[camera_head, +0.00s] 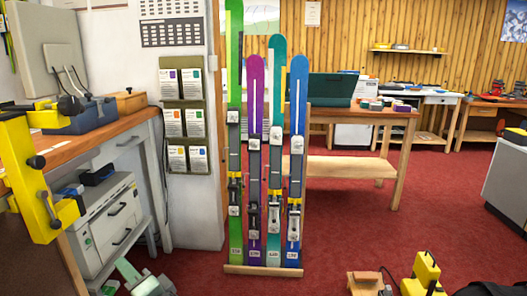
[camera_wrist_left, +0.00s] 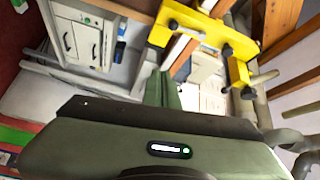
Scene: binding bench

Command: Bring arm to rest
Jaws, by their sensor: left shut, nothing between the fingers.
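My left gripper (camera_head: 127,269) shows at the bottom left of the head view, low in front of the shelf under the wooden bench. Its body is grey-green. In the left wrist view its fingers (camera_wrist_left: 163,82) are together with nothing between them. My right gripper is in neither view.
The wooden bench (camera_head: 112,129) carries a yellow clamp (camera_head: 35,180) at its front edge; this clamp also shows in the wrist view (camera_wrist_left: 205,32). A white drawer unit (camera_head: 112,222) stands below. Several upright skis (camera_head: 254,120) stand in the middle. Red carpet (camera_head: 345,235) is open to their right.

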